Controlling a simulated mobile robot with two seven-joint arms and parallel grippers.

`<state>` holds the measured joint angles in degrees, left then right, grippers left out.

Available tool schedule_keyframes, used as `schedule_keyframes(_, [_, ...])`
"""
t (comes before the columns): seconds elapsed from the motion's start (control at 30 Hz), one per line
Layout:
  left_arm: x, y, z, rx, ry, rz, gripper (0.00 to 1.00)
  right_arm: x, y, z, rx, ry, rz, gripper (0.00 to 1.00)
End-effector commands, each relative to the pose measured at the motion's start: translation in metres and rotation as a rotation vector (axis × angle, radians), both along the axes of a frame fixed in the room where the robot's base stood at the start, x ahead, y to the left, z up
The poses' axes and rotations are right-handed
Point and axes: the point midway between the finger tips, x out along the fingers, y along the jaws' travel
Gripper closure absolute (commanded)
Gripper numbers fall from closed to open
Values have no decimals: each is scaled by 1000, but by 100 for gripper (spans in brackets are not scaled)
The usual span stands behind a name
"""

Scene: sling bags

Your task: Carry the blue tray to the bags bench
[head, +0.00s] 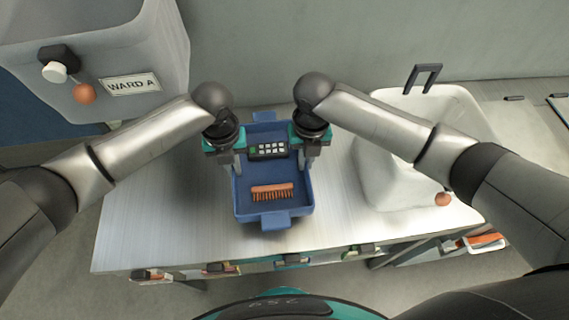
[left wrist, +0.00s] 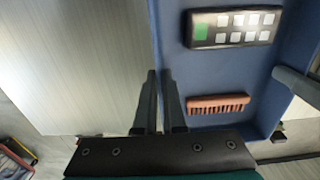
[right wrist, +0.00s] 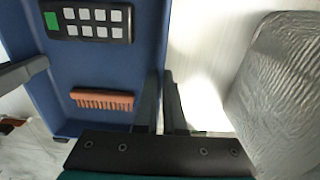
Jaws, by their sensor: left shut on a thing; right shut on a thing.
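The blue tray (head: 240,206) stands over the light metal bench top in the middle of the head view; I cannot tell if it touches the top. In it lie an orange-brown brush (head: 272,192) and a black keypad-like device (head: 268,150) with a green key. My left gripper (head: 228,165) is shut on the tray's left wall, which also shows in the left wrist view (left wrist: 165,45). My right gripper (head: 307,163) is shut on the right wall, which also shows in the right wrist view (right wrist: 155,50). The bags bench cannot be made out.
A white basin (head: 385,185) stands right of the tray on the bench top (head: 140,215). A grey bin labelled WARD A (head: 130,85) is at the upper left. Several coloured items hang along the bench's front edge. The bench top left of the tray is clear.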

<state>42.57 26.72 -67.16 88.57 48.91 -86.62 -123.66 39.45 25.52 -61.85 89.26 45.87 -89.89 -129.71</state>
Motion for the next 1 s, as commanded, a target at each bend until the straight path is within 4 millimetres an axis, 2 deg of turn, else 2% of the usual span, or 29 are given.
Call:
schedule_keyframes(0.47, [1,3,-3,6,-1,3,100,1,-3,-3,-7,0,-3,100])
schedule_keyframes(1.0, [1,3,-27,6,0,3,100,1,-3,-27,-7,0,-3,100])
